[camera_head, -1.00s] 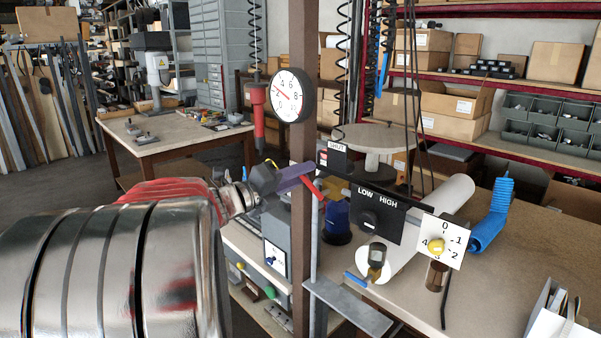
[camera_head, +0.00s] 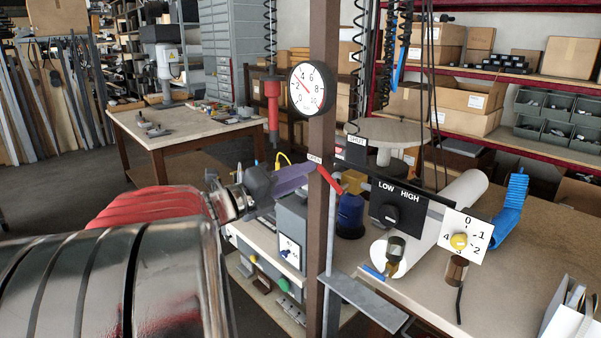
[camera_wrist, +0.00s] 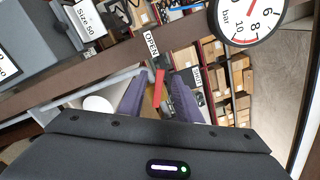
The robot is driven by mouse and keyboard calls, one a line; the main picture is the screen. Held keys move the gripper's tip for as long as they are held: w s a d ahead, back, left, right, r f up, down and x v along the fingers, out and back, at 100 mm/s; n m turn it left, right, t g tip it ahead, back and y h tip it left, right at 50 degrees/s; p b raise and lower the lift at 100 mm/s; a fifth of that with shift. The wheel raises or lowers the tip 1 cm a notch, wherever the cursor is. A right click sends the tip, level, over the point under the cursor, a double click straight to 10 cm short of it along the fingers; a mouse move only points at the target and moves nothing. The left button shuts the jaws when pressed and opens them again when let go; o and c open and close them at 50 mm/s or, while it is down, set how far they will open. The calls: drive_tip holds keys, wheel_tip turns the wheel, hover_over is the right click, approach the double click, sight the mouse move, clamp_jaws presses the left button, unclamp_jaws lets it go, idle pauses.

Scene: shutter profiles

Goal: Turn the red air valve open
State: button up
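The red air valve lever (camera_head: 330,179) sits on a brass valve body (camera_head: 353,182) behind the brown post. Its free end slants up and left, beside the OPEN label (camera_head: 314,158); the SHUT label (camera_head: 356,141) is farther right. My gripper (camera_head: 300,176) is left of the lever, its purple fingertips close to the lever's end. In the wrist view the lever (camera_wrist: 158,90) shows between the two spread fingers, with gaps on both sides. I cannot tell how deep it lies between them. The round pressure gauge (camera_head: 312,88) on the post has its needle pointing up and left.
The brown post (camera_head: 323,240) stands close to my gripper. A black LOW/HIGH panel (camera_head: 397,205) and a white dial with a yellow knob (camera_head: 459,241) are right of the valve. A grey machine (camera_head: 291,235) stands below my gripper. A grey shelf plate (camera_head: 366,303) juts from the post.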

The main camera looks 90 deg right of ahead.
drive_tip(key=shift+w+a, duration=0.5)
drive_tip(key=shift+c, duration=0.2)
